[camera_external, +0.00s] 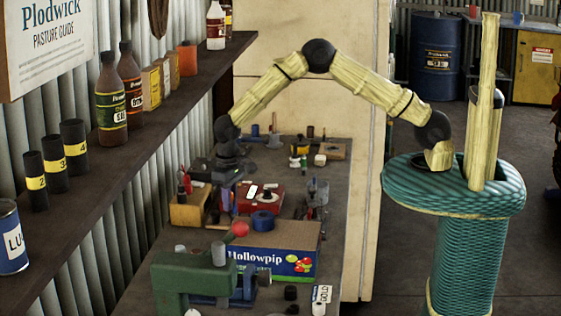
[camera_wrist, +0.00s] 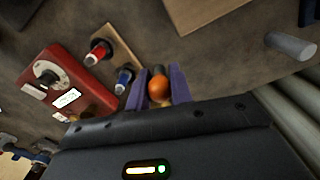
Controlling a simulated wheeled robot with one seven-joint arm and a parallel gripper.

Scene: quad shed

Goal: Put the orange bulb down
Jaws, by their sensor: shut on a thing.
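The orange bulb (camera_wrist: 159,88) shows in the wrist view, round and orange with a dark end. It sits between the two purple fingers of my gripper (camera_wrist: 161,86), which are shut on it. Below it lies the grey-brown bench top (camera_wrist: 205,60); I cannot tell whether the bulb touches it. In the external view my gripper (camera_external: 226,185) is low over the bench, left of a red box with a dial, and the bulb cannot be made out there.
The red dial box (camera_wrist: 62,85) is left of my gripper in the wrist view, near a small board with red (camera_wrist: 98,52) and blue (camera_wrist: 124,78) pieces. A grey cylinder (camera_wrist: 290,46) lies at right. Bare bench shows between. A Hollowpip carton (camera_external: 270,250) and green vise (camera_external: 190,280) stand nearer.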

